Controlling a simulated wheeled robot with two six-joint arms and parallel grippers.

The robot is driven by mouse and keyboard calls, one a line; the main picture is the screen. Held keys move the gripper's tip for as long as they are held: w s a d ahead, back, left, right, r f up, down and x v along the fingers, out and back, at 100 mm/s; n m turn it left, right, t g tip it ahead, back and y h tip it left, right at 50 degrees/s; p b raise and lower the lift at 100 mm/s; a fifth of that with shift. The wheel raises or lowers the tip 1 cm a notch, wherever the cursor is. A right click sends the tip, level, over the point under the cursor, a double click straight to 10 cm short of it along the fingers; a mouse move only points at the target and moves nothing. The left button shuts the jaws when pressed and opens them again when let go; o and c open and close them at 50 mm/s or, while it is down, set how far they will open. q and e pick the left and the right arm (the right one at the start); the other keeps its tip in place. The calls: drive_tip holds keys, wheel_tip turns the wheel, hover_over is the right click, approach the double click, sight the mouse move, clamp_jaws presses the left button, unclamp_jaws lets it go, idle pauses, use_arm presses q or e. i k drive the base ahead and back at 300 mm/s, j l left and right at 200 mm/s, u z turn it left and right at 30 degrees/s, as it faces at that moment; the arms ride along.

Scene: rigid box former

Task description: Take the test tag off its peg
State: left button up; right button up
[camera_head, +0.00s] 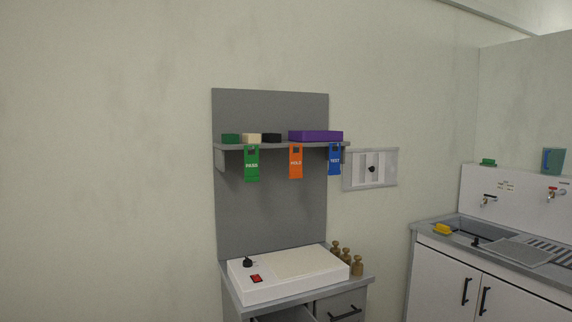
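The blue test tag (335,160) hangs at the right end of the row under the grey shelf (270,146), in front of the right edge of the grey back panel. Its peg is too small to make out clearly. An orange hold tag (296,162) hangs to its left, and a green pass tag (252,164) hangs farther left. Neither of my grippers shows in the head view.
On the shelf stand a purple box (316,136) and several small blocks. Below is a white device (288,273) on a grey cabinet, with brass weights (357,266) beside it. A wall box (370,169) is right of the tag. A sink counter (480,240) stands farther right.

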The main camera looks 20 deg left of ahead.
sight(334, 156)
drive_tip(key=i+l+u, duration=0.2)
drive_tip(key=i+l, duration=0.15)
drive_tip(key=i+l+u, duration=0.4)
drive_tip(key=i+l, duration=0.2)
drive_tip(key=l, duration=0.2)
drive_tip(key=i+l+u, duration=0.2)
drive_tip(key=l, duration=0.25)
